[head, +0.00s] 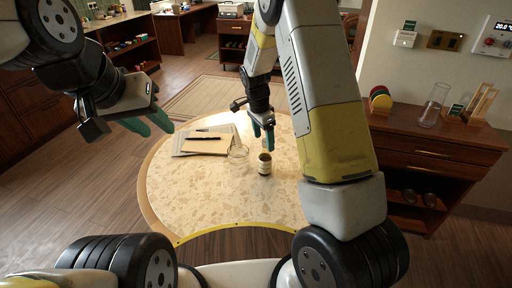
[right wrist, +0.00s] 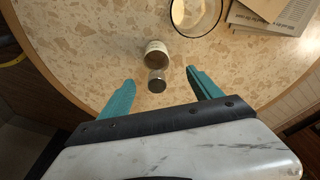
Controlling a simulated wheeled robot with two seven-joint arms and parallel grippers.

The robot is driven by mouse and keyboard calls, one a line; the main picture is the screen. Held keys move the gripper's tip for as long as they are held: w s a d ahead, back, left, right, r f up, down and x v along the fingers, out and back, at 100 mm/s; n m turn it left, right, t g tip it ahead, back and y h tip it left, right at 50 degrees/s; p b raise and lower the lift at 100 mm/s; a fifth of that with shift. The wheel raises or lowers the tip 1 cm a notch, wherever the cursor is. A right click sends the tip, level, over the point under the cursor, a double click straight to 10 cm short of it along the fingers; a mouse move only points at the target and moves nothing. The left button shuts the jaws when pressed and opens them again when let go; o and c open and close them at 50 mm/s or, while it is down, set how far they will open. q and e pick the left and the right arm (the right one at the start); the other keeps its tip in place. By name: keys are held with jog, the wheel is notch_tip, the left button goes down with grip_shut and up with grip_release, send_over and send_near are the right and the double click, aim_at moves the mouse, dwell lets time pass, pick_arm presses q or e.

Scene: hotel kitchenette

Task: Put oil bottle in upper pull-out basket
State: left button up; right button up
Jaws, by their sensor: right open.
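A small bottle with a pale label and dark top (head: 264,163), which I take for the oil bottle, stands upright on the round table. In the right wrist view the bottle (right wrist: 156,52) is seen from above, its grey cap toward me. My right gripper (head: 263,136) is open and empty just above the bottle. In the right wrist view its teal fingers lie on either side of the cap, with gaps on both sides. My left gripper (head: 146,122) is off to the left, open and empty, clear of the table. I cannot make out a pull-out basket.
A clear glass (head: 238,156) stands close to the left of the bottle. Papers with a pen (head: 205,140) lie behind it. The front of the round table (head: 205,205) is bare. A wooden cabinet (head: 430,150) with a glass cylinder on top is at the right.

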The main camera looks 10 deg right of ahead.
aim_at(266, 154)
jog(key=f, duration=0.5)
jog(key=d+f, duration=0.1)
jog(key=f, duration=0.2)
grip_shut()
